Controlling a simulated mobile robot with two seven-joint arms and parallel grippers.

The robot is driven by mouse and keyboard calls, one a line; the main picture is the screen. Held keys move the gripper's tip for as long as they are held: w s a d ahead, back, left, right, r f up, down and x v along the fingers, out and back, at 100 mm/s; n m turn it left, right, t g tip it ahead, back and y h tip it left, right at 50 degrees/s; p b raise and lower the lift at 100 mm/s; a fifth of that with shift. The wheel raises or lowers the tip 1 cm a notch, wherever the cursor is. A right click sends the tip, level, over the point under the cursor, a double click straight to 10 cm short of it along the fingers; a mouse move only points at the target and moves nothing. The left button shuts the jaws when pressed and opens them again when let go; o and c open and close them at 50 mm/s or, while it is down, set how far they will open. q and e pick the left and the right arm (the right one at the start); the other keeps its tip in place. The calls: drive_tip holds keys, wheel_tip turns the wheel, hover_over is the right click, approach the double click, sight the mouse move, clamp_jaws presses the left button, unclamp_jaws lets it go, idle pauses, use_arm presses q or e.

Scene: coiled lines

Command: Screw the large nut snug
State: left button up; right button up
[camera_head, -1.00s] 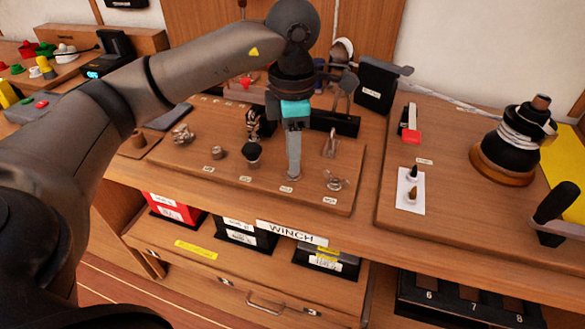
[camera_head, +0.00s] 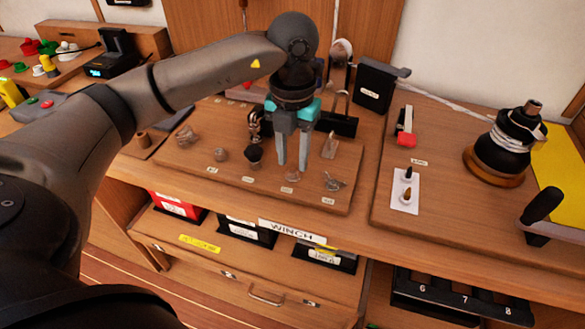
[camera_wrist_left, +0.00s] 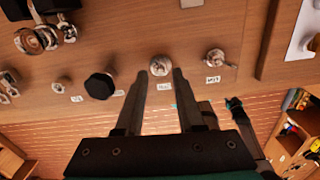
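My left gripper (camera_head: 292,165) is open and points down over the wooden board (camera_head: 205,172), its two fingers apart. A round metal nut-like piece (camera_head: 292,177) sits on the board at the fingertips. In the left wrist view this piece (camera_wrist_left: 161,65) shows between the fingertips (camera_wrist_left: 165,76), with no clear contact. I take it for the large nut, but its label is too small to read. Whether it sits tight on its stud cannot be seen. My right gripper is in neither view.
Beside it stand a black knob (camera_head: 254,155), a small metal nut (camera_head: 221,154) and a winged metal piece (camera_head: 334,182). Upright fittings (camera_head: 330,145) stand behind the fingers. A winch drum (camera_head: 505,148) is at the right.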

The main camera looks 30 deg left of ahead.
use_arm(q)
drive_tip(key=shift+n, duration=0.4)
drive_tip(key=shift+f, duration=0.1)
drive_tip(key=shift+f+b, duration=0.6)
drive_tip(key=shift+f, duration=0.45)
drive_tip(key=shift+s+a+f+b, duration=0.1)
drive_tip(key=shift+a+f+b, duration=0.05)
drive_tip(key=shift+a+b, duration=0.15)
drive_tip(key=shift+d, duration=0.2)
drive_tip(key=shift+c, duration=0.8)
clamp_jaws()
drive_tip(key=shift+a, duration=0.1)
